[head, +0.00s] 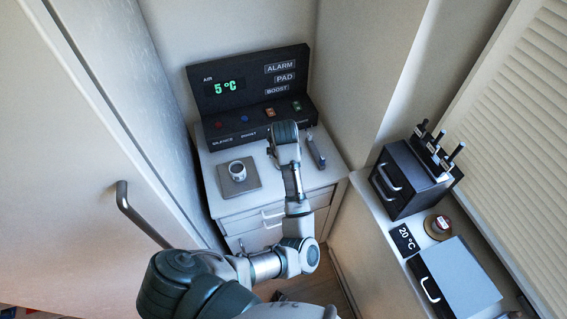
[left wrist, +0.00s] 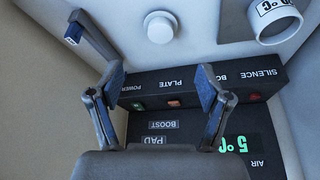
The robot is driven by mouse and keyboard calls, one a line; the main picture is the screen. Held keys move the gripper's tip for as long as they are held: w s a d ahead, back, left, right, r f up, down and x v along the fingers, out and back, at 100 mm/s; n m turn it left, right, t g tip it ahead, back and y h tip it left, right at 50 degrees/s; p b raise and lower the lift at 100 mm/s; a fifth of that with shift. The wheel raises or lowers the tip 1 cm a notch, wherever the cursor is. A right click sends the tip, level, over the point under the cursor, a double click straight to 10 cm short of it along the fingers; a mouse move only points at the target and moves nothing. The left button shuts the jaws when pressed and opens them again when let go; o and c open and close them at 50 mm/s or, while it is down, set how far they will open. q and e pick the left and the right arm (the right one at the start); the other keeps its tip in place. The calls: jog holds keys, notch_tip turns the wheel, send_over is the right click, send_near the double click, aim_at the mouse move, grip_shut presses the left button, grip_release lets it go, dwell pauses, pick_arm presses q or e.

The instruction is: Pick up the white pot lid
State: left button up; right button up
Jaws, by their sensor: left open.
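A small round white piece with a raised centre (left wrist: 160,27), which looks like the white pot lid, lies on the pale counter top in the left wrist view. In the head view my arm hides that spot. My left gripper (head: 285,133) is over the counter in front of the black control panel, its fingertips hidden there. In the left wrist view the left gripper (left wrist: 160,86) has its two fingers wide apart with nothing between them. The lid shows beyond the fingertips, apart from them. My right gripper is not in view.
The black control panel (head: 246,82) stands behind the gripper. A white cup (head: 237,171) on a grey plate (head: 253,183) is to the left. A dark, slim tool (head: 315,150) is close on the right. A shelf (head: 372,213) with a black drawer box (head: 405,178) is farther right.

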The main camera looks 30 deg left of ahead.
pick_arm(q)
jog(key=x, duration=0.9)
jog(key=shift+w+f, duration=0.15)
jog(key=x, duration=0.5)
jog(key=shift+w+a, duration=0.2)
jog(key=shift+w, duration=0.1)
jog(key=c, duration=1.1)
